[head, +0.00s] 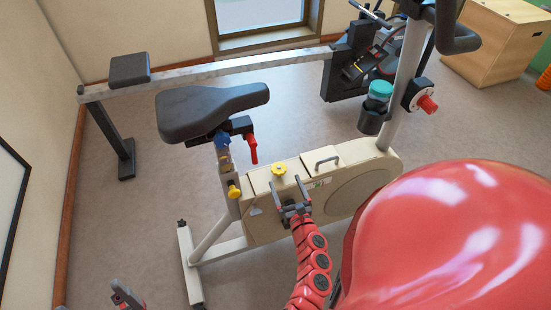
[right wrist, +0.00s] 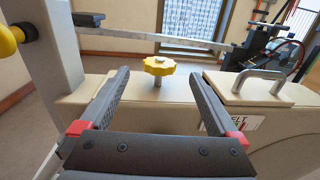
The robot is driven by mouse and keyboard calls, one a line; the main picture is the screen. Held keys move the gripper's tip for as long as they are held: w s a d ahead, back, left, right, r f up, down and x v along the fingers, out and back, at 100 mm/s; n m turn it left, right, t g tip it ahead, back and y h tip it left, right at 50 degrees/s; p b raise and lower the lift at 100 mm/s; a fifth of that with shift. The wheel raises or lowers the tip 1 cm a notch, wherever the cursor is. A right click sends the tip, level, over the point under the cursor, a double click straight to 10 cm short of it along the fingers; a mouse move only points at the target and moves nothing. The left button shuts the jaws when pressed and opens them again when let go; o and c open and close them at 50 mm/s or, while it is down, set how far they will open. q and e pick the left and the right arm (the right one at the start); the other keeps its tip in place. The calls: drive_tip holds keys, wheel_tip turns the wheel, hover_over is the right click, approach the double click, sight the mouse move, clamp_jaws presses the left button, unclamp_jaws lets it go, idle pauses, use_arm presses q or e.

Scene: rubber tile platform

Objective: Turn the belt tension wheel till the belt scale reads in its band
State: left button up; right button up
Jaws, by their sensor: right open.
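The yellow lobed tension wheel (head: 279,169) stands on top of the cream belt cover of an exercise bike. In the right wrist view the wheel (right wrist: 159,67) sits upright on a short post, ahead of and between my fingers. My right gripper (head: 287,184) is open and empty, just on the near side of the wheel and apart from it. A white label with "BELT" lettering (right wrist: 243,123) shows on the cover, partly behind my right finger. I cannot make out a scale reading. Part of my left gripper (head: 122,293) shows at the bottom left; its jaws are unclear.
A metal handle (right wrist: 262,82) stands on the cover right of the wheel. A yellow knob (head: 234,191) is on the seat post, and a red lever (head: 252,149) hangs under the black saddle (head: 210,108). A teal-lidded bottle (head: 380,92) sits in a holder.

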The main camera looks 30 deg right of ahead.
sight(277, 163)
drive_tip(key=b+x, duration=0.1)
drive_tip(key=x, duration=0.9)
drive_tip(key=shift+f, duration=0.1)
drive_tip(key=shift+w+d, duration=0.15)
drive_tip(key=shift+w, duration=0.4)
drive_tip(key=c, duration=1.4)
